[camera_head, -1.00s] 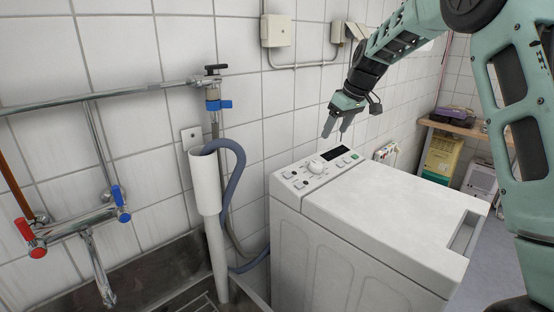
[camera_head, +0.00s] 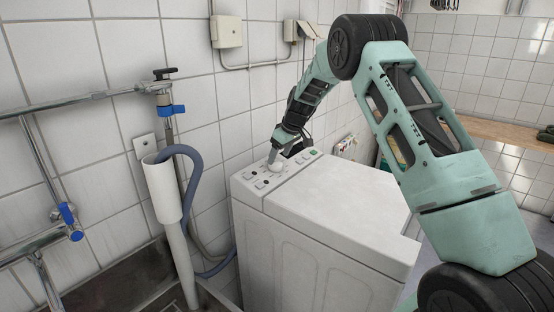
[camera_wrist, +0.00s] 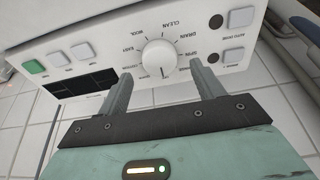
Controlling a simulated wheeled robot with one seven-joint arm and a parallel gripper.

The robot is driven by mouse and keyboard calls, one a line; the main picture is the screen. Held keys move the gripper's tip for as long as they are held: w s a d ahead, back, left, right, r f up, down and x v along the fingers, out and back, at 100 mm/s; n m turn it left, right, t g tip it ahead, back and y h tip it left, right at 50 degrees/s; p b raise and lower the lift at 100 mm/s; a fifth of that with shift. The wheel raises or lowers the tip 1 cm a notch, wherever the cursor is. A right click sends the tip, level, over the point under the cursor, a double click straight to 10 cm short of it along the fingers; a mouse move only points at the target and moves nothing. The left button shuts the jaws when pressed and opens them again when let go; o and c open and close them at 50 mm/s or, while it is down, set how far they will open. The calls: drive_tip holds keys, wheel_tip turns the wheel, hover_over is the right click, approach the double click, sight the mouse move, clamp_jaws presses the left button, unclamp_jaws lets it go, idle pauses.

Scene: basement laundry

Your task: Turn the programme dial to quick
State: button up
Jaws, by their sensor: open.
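The white programme dial (camera_wrist: 160,58) sits in the middle of the control panel (camera_wrist: 201,30) in the wrist view, with printed words around it. I can read Clean, Drain, Spin, Wool and Easy; some words near my gripper are hard to read. My gripper (camera_wrist: 160,80) is open, its two fingers standing apart on either side of the dial's near part, with no clear grip on it. In the head view my gripper (camera_head: 274,156) is down at the panel on top of the white washing machine (camera_head: 335,205), and the dial (camera_head: 277,167) shows just below it.
Push buttons (camera_wrist: 82,52) and a dark display (camera_wrist: 80,84) lie left of the dial in the wrist view. The tiled wall (camera_head: 110,70) is close behind the machine. A white standpipe (camera_head: 163,190) with a grey hose stands to its left.

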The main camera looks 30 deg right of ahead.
sight(276, 162)
drive_tip(key=shift+x, duration=1.7)
drive_tip(key=c, duration=1)
drive_tip(key=shift+o, duration=0.2)
drive_tip(key=shift+m, duration=0.4)
drive_tip(key=m+p, duration=0.1)
drive_tip(key=m, duration=0.2)
drive_tip(key=shift+h, duration=0.3)
drive_tip(key=shift+m+p, duration=0.5)
drive_tip(key=shift+m, duration=1.5)
